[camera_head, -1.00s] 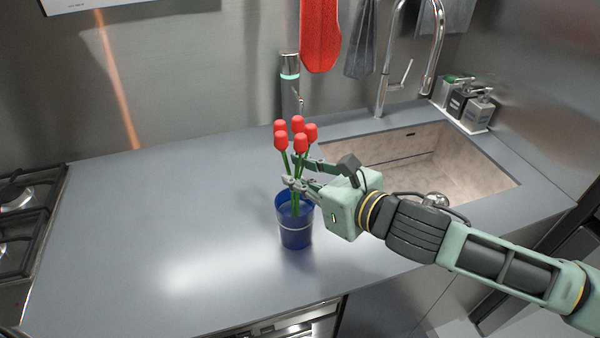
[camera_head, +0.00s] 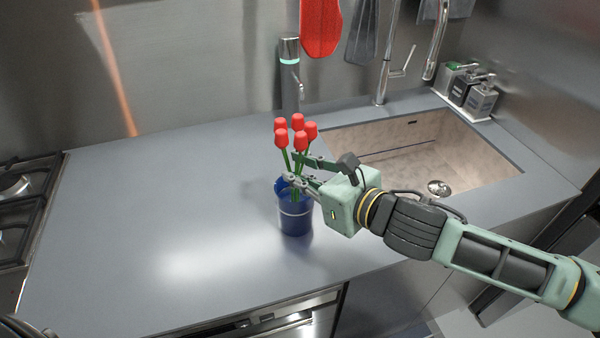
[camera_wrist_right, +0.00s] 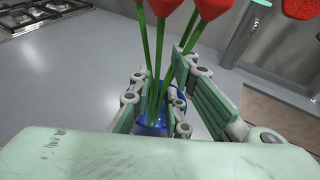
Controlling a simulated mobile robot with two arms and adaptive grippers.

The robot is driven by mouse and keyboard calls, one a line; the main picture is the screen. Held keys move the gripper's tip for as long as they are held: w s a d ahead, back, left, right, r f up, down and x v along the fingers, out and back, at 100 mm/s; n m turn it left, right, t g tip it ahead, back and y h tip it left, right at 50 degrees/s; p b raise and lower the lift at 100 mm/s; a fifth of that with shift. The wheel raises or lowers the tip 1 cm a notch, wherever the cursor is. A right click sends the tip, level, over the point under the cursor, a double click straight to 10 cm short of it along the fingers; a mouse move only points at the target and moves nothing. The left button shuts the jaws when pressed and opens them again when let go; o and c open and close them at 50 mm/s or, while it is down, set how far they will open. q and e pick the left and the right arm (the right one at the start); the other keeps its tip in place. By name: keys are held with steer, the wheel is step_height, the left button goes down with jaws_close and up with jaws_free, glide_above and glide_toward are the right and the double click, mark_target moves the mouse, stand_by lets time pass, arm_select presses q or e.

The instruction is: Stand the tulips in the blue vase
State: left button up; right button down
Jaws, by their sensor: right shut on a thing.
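The red tulips (camera_head: 299,133) stand nearly upright with their green stems reaching down into the mouth of the blue vase (camera_head: 295,217). The vase stands upright on the grey counter. My right gripper (camera_head: 294,171) is shut on the stems just above the vase rim. In the right wrist view the stems (camera_wrist_right: 157,85) run between the two fingers, and part of the blue vase (camera_wrist_right: 158,122) shows below them. The stem ends are hidden inside the vase. My left gripper does not show.
A sink (camera_head: 430,160) with a tall faucet lies to the right, with soap dispensers (camera_head: 475,92) behind it. A silver cylindrical dispenser (camera_head: 290,75) stands behind the tulips. A stove (camera_head: 22,205) is at the left. The counter left of the vase is clear.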

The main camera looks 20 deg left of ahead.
steer(key=shift+f, duration=0.2)
steer(key=shift+f+b, duration=0.3)
steer(key=shift+f, duration=0.1)
steer(key=c, duration=1.6)
jaws_free()
steer(key=shift+f, duration=0.1)
steer(key=shift+d, duration=0.1)
steer(key=v, duration=1.1)
steer(key=shift+s+d+r, duration=0.25)
